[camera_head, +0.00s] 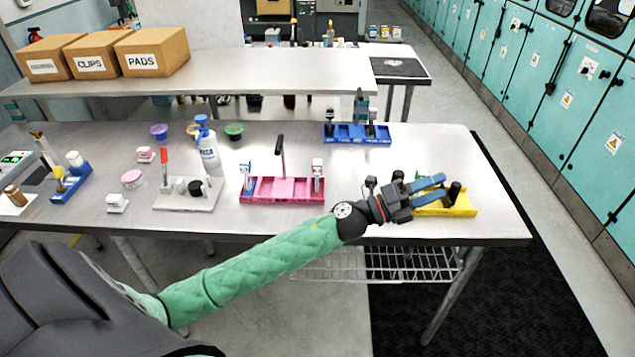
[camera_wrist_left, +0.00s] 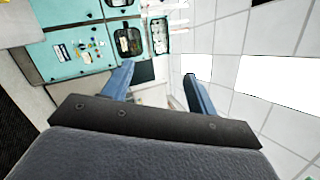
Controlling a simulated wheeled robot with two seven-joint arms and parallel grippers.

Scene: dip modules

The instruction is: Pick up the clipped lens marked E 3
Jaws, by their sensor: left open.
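No marking E 3 is legible, so I cannot tell which piece is the lens. A yellow tray (camera_head: 462,206) at the right of the table holds an upright dark cylinder (camera_head: 453,194). My left gripper (camera_head: 446,187) is in front of that tray in the head view and covers part of it. Its blue fingers are apart, with nothing seen between them. In the left wrist view the open fingers (camera_wrist_left: 158,74) point toward teal cabinets and a tiled ceiling. My right gripper is not in view.
A pink tray (camera_head: 283,199) with an upright handle, a white stand (camera_head: 187,205) and a blue tray (camera_head: 357,140) stand on the metal table (camera_head: 330,215). A spray bottle (camera_head: 207,147) is behind. Boxes (camera_head: 152,52) sit on the rear bench.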

